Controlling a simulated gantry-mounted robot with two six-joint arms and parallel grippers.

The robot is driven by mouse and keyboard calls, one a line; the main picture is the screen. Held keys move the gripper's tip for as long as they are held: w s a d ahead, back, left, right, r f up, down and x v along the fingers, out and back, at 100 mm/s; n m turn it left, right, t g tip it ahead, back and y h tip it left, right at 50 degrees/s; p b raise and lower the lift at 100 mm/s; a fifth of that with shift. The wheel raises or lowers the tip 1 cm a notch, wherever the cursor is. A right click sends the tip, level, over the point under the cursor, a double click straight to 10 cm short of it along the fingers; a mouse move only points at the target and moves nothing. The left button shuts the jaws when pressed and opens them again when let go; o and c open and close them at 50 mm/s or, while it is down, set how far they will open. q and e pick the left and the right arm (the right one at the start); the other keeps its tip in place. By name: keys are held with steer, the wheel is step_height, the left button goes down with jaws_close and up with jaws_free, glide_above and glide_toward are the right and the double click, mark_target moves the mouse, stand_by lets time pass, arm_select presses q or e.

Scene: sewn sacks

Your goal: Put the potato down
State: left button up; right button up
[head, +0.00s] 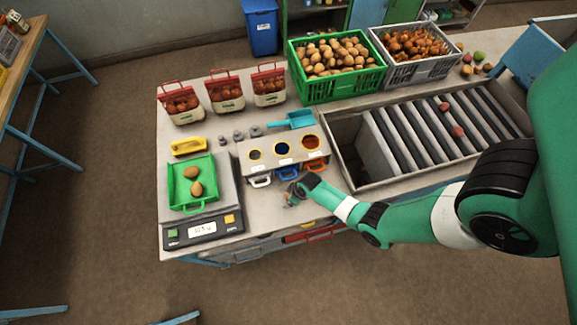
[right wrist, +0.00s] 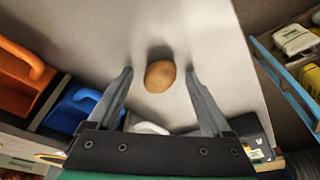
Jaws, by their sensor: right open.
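A brown potato (right wrist: 160,76) shows in the right wrist view against the pale worktop, between my right fingertips. My right gripper (right wrist: 159,75) is open, with a gap between the potato and each finger. In the head view my right gripper (head: 290,197) is low at the front of the worktop, before the box with coloured handles. The potato there is hidden or too small to make out. Two more potatoes (head: 196,188) lie in the green tray (head: 173,186) on the scale (head: 203,229). My left gripper is not in view.
The box with white, blue and orange handles (head: 285,153) stands close behind my right gripper. A roller bed (head: 410,130) lies to the right. Three sacks (head: 225,92), a green potato crate (head: 335,90) and a grey onion crate (head: 415,72) stand at the back.

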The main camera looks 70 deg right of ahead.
steer(key=shift+r, duration=0.1)
jaws_close()
stand_by(0.3)
